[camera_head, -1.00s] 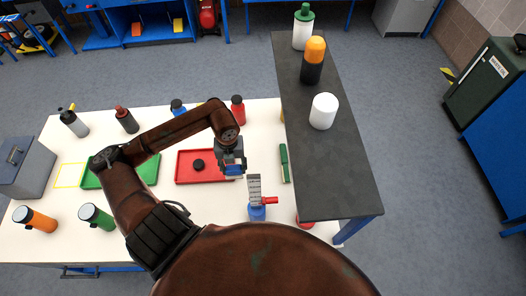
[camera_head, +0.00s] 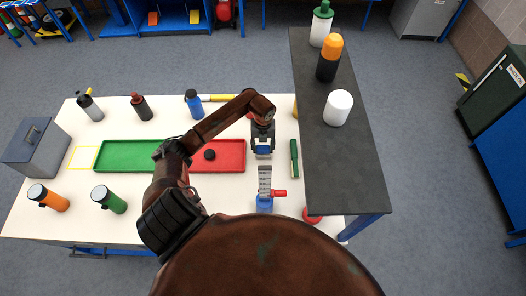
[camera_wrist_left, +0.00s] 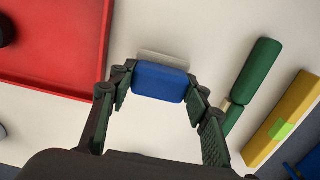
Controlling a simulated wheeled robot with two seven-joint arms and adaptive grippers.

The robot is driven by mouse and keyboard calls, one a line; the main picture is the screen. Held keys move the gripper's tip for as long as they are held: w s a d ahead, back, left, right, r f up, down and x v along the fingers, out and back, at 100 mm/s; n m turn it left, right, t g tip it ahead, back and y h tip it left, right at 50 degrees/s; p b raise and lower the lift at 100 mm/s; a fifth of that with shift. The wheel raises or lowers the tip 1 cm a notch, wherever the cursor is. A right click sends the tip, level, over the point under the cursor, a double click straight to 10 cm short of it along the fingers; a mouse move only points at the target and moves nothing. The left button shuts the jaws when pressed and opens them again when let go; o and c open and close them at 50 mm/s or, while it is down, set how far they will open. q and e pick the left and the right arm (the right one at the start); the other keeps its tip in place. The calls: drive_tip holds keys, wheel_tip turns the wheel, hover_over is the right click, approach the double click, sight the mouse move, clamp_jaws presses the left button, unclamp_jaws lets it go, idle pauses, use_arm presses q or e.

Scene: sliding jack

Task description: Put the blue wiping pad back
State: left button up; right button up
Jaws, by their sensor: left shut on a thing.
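The blue wiping pad (camera_wrist_left: 160,82) is between the fingers of my left gripper (camera_wrist_left: 158,92) in the left wrist view. In the head view my left gripper (camera_head: 263,154) is shut on the pad and points down over the white table (camera_head: 150,205). It is right of the red tray (camera_head: 232,157), left of a green bar-shaped object (camera_head: 294,158) and beyond the blue-based jack (camera_head: 265,201). I cannot tell whether the pad touches the table. A pale strip (camera_wrist_left: 165,57) shows beside the pad. My right gripper is not in view.
A dark shelf (camera_head: 340,170) with several bottles and jars stands right of the table. A green tray (camera_head: 125,155), a yellow square outline (camera_head: 83,158), a grey toolbox (camera_head: 38,146) and several bottles are on the left. A yellow bar (camera_wrist_left: 285,118) lies beside the green object.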

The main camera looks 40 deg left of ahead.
sight(263, 151)
use_arm(q)
wheel_tip(263, 151, down, 3)
drive_tip(key=shift+p, duration=0.3)
drive_tip(key=shift+f, duration=0.25)
drive_tip(key=o, duration=1.1)
drive_tip(key=shift+o, duration=0.2)
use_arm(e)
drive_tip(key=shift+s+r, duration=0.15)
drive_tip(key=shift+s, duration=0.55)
use_arm(q)
drive_tip(key=shift+r, duration=0.15)
drive_tip(key=shift+r, duration=0.35)
wheel_tip(263, 151, up, 11)
drive_tip(key=shift+r+b, duration=0.2)
drive_tip(key=shift+b, duration=0.2)
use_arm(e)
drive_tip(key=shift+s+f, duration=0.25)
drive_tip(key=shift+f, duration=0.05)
